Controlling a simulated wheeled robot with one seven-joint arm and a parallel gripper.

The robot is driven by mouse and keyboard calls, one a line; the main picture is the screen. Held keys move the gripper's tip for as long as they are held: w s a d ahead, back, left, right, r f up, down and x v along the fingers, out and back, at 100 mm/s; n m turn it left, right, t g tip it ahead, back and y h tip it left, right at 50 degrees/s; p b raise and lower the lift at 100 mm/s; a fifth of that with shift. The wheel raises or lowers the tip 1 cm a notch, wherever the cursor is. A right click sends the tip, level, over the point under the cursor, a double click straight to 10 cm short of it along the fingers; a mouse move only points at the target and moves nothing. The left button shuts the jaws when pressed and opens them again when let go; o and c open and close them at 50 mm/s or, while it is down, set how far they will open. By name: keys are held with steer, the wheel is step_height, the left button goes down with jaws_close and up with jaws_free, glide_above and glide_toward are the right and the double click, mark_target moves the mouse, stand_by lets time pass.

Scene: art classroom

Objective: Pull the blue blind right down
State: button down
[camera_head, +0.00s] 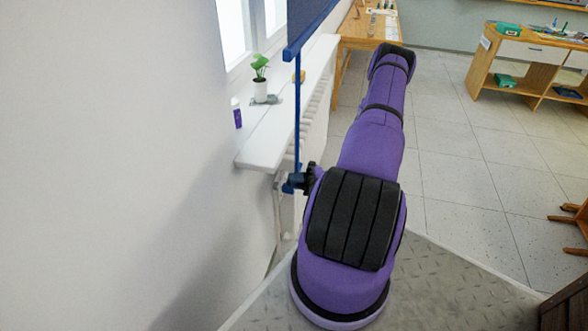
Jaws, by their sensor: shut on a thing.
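The blue blind (307,18) hangs at the top of the head view, in front of the window. Its upper part is cut off by the frame, and its slanted bottom bar is above the windowsill. A thin blue pull rod (297,110) hangs straight down from the bar, past the sill's edge. My gripper (297,181) is shut on the lower end of the rod, below sill height. The fingertips are small and dark here, so the exact grip is hard to see.
A white radiator (316,112) is under the sill. Wooden tables (360,32) and a desk (520,50) stand farther back. Tiled floor is open to the right.

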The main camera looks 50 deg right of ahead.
step_height(320, 180, down, 27)
steer(key=shift+r, duration=0.1)
steer(key=shift+s, duration=0.1)
steer(key=c, duration=1.2)
jaws_free()
steer(key=shift+o, duration=0.5)
steer(key=v, duration=1)
steer(key=shift+s+d, duration=0.15)
steer(key=shift+d, duration=0.15)
